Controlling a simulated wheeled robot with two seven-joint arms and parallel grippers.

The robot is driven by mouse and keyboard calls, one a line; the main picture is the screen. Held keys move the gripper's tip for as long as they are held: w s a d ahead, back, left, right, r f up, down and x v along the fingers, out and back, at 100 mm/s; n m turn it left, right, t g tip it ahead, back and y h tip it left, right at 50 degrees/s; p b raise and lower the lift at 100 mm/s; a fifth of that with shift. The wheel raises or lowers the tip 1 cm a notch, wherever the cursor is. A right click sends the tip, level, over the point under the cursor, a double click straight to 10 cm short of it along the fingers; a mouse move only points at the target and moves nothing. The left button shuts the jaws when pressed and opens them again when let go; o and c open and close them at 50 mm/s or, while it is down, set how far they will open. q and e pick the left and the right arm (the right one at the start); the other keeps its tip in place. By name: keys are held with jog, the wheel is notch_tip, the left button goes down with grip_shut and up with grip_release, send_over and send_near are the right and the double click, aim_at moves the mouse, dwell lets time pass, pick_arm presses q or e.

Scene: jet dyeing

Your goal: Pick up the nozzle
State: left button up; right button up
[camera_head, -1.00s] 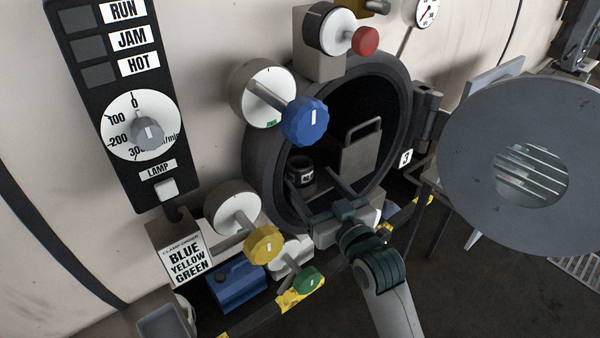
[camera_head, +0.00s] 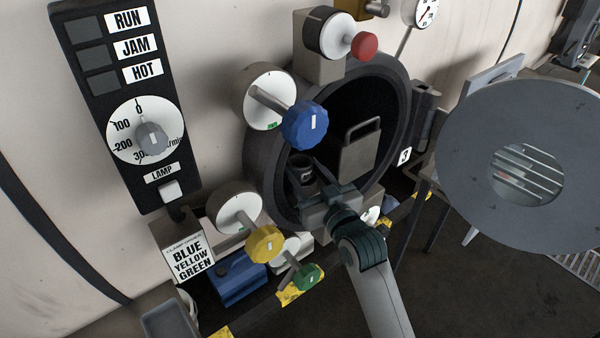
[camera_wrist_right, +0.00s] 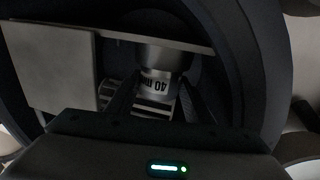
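The nozzle is a short dark cylinder (camera_head: 301,171) standing inside the round opening of the machine. In the right wrist view it shows as a metal cylinder with a white band reading "40" (camera_wrist_right: 158,78). My right gripper (camera_head: 311,180) reaches into the opening, its fingers at the nozzle. In the right wrist view the right gripper's dark fingers (camera_wrist_right: 160,95) stand apart, one on each side of the nozzle; contact cannot be made out. The nozzle's lower part is partly hidden by the gripper. My left gripper is not in view.
A grey plate with a handle (camera_head: 361,152) stands in the opening, right of the nozzle. Blue (camera_head: 305,125), yellow (camera_head: 264,244) and green (camera_head: 307,277) knobs stick out left of and below the opening. The round door (camera_head: 470,190) hangs open at right.

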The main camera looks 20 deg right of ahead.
jog(key=shift+r, duration=0.1)
jog(key=c, duration=0.8)
jog(key=shift+o, duration=0.2)
jog(key=shift+r, duration=0.1)
notch_tip(320, 180, up, 10)
jog(key=shift+f+b, duration=0.1)
jog(key=shift+b, duration=0.6)
jog(key=shift+f, duration=0.1)
